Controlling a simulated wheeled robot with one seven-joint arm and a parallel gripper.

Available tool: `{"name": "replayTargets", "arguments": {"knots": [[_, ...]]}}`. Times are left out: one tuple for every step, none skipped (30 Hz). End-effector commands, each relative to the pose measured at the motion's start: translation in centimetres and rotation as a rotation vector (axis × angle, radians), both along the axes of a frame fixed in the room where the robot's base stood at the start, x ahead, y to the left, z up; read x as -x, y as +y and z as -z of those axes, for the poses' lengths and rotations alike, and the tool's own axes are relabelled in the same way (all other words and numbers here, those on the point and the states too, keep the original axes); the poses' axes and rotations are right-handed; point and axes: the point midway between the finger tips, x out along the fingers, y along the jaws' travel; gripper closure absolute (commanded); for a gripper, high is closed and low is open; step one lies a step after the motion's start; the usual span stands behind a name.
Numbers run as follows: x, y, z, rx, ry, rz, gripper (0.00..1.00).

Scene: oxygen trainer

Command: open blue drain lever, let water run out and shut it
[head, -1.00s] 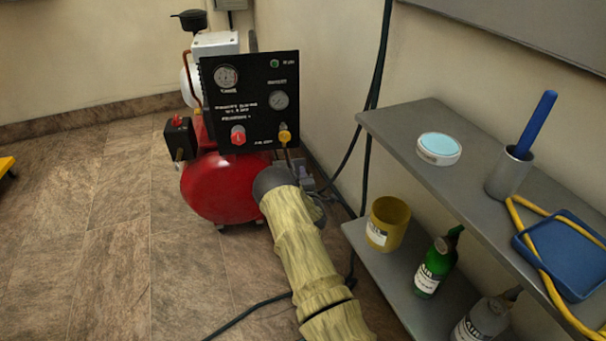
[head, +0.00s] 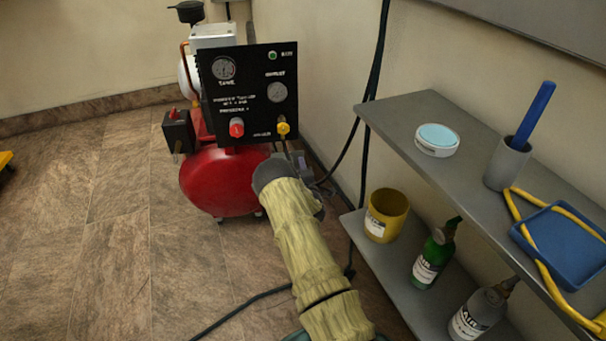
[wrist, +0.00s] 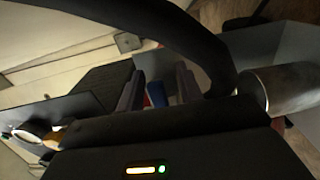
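The red compressor tank (head: 215,182) stands on the floor below a black gauge panel (head: 251,95). My arm reaches to the tank's right end and hides that end and most of my gripper in the head view. In the wrist view my gripper (wrist: 158,88) has its two fingers apart. A small blue piece (wrist: 155,93), which looks like the drain lever, shows between or just beyond the fingers. A patch of red, probably the tank, is beside it. I cannot tell whether a finger touches the blue piece. The lever's position and any water are not visible.
A grey two-level shelf (head: 385,118) stands at the right, close to my arm. It holds a yellow cup (head: 386,215), bottles, a white tub (head: 437,140) and a blue tray (head: 565,250). Dark cables hang and trail near my arm.

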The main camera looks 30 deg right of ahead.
Motion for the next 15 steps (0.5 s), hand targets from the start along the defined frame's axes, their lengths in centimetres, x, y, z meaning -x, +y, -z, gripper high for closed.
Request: {"name": "replayTargets", "arguments": {"knots": [[0.1,0.1,-0.1,0.0,0.0,0.0,0.64],[0.3,0.1,-0.1,0.0,0.001,0.0,0.64],[0.5,0.2,-0.1,0.0,0.001,0.0,0.64],[0.8,0.3,-0.1,-0.001,0.002,0.0,0.64],[1.0,0.4,-0.2,-0.001,0.002,0.0,0.64],[1.5,0.5,-0.2,-0.001,0.003,0.0,0.64],[1.9,0.7,-0.2,0.0,0.003,-0.001,0.64],[2.4,0.8,-0.3,0.0,0.004,-0.001,0.64],[3.0,1.0,-0.3,0.0,0.004,-0.002,0.64],[3.6,1.2,-0.3,-0.001,0.005,-0.002,0.64],[4.2,1.4,-0.3,-0.001,0.005,-0.001,0.64],[5.0,1.6,-0.3,-0.001,0.005,-0.001,0.64],[5.6,1.7,-0.3,-0.001,0.006,-0.001,0.64],[6.2,1.9,-0.3,-0.001,0.006,-0.001,0.64],[6.9,2.1,-0.2,-0.001,0.006,-0.001,0.64]]}}
